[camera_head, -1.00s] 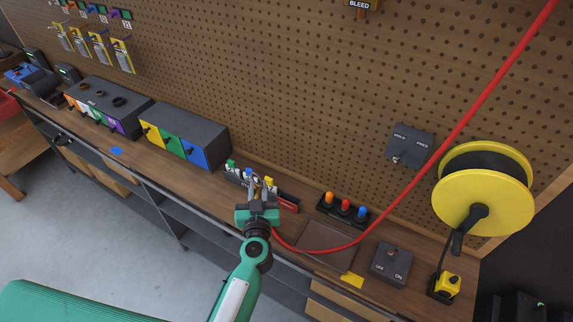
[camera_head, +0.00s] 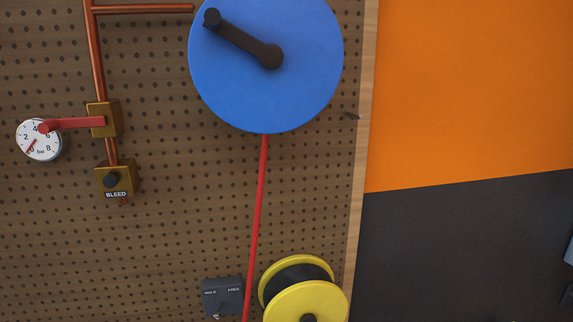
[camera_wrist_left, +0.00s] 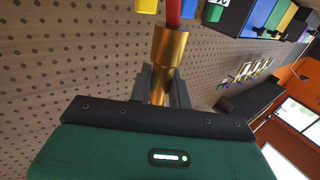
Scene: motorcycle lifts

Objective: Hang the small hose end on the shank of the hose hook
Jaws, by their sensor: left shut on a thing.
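In the left wrist view, my left gripper (camera_wrist_left: 161,88) is shut on the small hose end, a brass fitting (camera_wrist_left: 170,46) with the red hose (camera_wrist_left: 174,12) coming out of it. Its lower part is between the fingers. In the head view, the red hose (camera_head: 257,215) hangs from the blue reel (camera_head: 225,85) and runs down out of the picture. Neither gripper shows in the head view.
A pressure gauge (camera_head: 40,140), a red lever (camera_head: 75,123) and a BLEED block (camera_head: 114,180) sit on the pegboard (camera_head: 190,240) at left. A yellow reel (camera_head: 305,303) and a grey switch box (camera_head: 222,296) are low down. Coloured bins (camera_wrist_left: 265,15) show in the wrist view.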

